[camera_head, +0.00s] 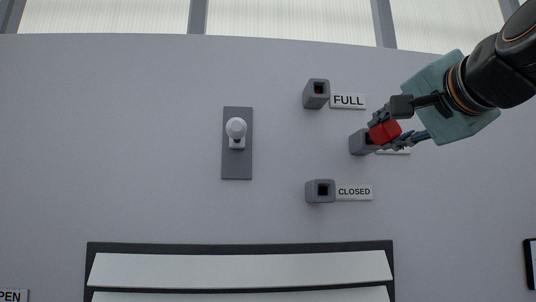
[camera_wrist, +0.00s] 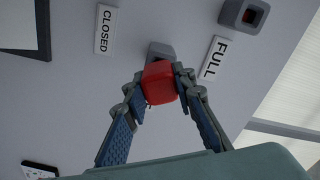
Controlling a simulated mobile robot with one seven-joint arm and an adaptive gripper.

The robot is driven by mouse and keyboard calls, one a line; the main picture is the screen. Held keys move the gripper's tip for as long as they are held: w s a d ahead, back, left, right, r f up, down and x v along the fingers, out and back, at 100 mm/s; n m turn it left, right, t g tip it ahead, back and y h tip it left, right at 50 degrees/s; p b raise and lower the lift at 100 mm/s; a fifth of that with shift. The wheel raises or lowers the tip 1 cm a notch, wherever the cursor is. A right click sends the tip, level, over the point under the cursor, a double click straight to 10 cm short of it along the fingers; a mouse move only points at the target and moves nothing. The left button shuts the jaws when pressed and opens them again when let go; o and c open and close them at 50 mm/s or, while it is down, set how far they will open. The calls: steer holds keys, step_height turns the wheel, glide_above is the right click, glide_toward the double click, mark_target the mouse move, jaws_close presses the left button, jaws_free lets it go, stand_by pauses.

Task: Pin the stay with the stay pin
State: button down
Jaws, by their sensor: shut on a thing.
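My gripper (camera_head: 391,127) is shut on a red block-shaped piece (camera_head: 384,131), which appears to be the head of the stay pin. In the wrist view the same red head (camera_wrist: 159,84) sits between my two fingertips (camera_wrist: 160,88). It is right in front of the middle grey square socket (camera_head: 359,142) on the wall, and overlaps it in both views. Any shank behind the head is hidden, so I cannot tell whether it is inside the socket. A white knob (camera_head: 236,128) stands on a dark grey upright plate (camera_head: 237,168) to the left.
A grey socket (camera_head: 316,94) beside the FULL label (camera_head: 348,101) is above, and another socket (camera_head: 320,191) beside the CLOSED label (camera_head: 354,192) is below. Both look empty. The middle socket's label is mostly hidden. A dark-framed louvre (camera_head: 240,247) is lower down.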

steer(key=shift+w, duration=0.7)
steer(key=shift+w, duration=0.35)
steer(key=shift+w, duration=0.4)
steer(key=c, duration=1.5)
jaws_free()
steer(key=shift+c, duration=0.2)
steer(key=shift+s, duration=0.1)
steer(key=shift+s+d, duration=0.1)
steer(key=shift+s, duration=3.85)
